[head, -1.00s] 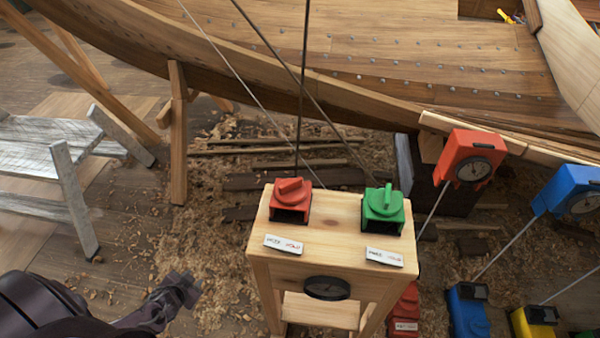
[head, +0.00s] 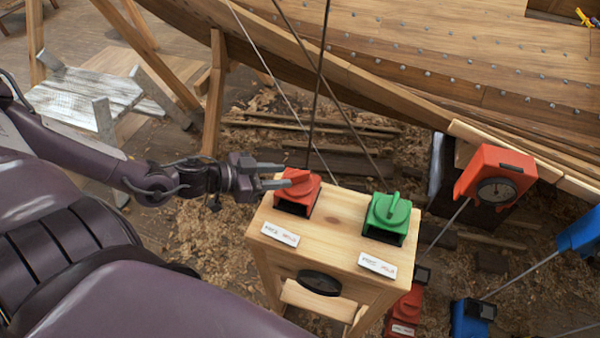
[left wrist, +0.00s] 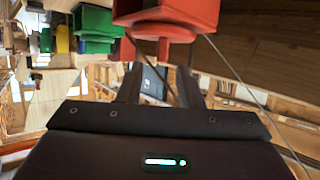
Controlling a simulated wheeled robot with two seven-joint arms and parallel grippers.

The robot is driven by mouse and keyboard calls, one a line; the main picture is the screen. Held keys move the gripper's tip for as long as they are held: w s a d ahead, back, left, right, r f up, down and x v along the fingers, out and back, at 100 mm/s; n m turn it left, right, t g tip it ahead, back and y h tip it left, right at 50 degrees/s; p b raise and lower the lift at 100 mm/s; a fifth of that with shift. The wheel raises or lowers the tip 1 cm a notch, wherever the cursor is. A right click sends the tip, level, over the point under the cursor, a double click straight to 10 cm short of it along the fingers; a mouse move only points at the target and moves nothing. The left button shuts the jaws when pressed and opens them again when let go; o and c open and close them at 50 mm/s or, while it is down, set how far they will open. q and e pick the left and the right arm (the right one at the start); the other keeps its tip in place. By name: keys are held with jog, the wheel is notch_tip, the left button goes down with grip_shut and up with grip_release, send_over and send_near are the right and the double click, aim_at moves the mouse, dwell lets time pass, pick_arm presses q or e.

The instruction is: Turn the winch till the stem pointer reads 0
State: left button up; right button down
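A red winch (head: 297,194) with a raised handle bar on top sits at the left of a small wooden stand (head: 335,232). A green winch (head: 388,217) sits at the right of it. My left gripper (head: 284,175) is level with the red winch's handle, its two fingers apart and pointing at it from the left. The fingers look empty; I cannot tell whether they touch the handle. In the left wrist view the red winch (left wrist: 168,18) shows above the fingers. Which dial is the stem pointer is unclear, and no reading is legible. My right gripper is not in view.
White label plates (head: 280,234) lie before the winches, and a dark round dial (head: 319,282) is on the stand's front. A red gauge box (head: 495,174) and a blue one (head: 580,232) stand right. Lines rise past the red winch. The wooden hull (head: 430,75) is behind.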

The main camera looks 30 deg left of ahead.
aim_at(294, 175)
pick_arm(q)
jog(key=b+x, duration=0.2)
jog(key=x, duration=0.2)
jog(key=shift+w+f, duration=0.15)
jog(key=shift+f, duration=0.1)
jog(key=shift+w+d+f+b, duration=0.1)
jog(key=shift+w+d+b, duration=0.3)
jog(key=shift+w, duration=0.1)
jog(key=shift+c, duration=0.3)
grip_shut()
